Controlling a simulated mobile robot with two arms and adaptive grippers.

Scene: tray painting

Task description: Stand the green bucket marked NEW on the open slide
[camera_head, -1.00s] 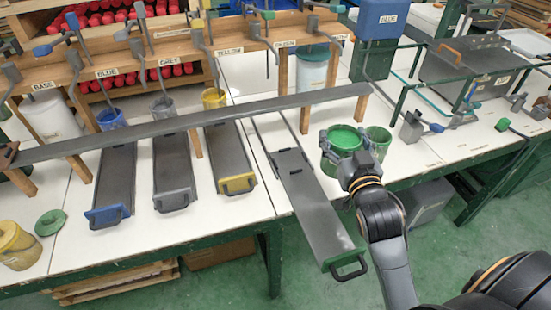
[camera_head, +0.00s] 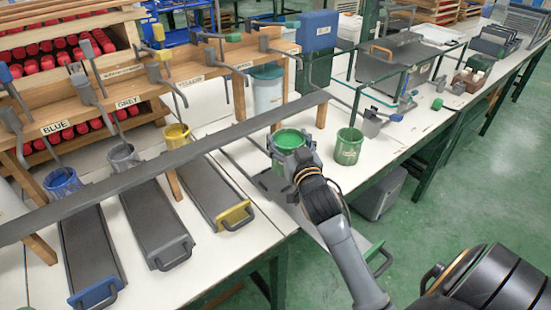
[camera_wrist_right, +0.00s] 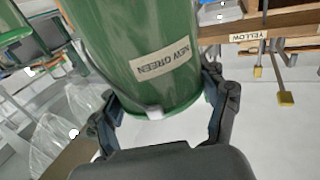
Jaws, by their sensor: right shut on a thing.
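The green bucket marked NEW (camera_head: 289,139) is full of green paint and upright in the head view. Its label "NEW GREEN" shows in the right wrist view (camera_wrist_right: 160,62). My arm hides much of the slide. My left gripper is out of view.
A second green bucket (camera_head: 348,147) stands on the table right of the slide. The yellow slide (camera_head: 215,192) lies to the left. A long grey bar (camera_head: 170,160) and the wooden rack's posts (camera_head: 277,99) stand close behind the held bucket.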

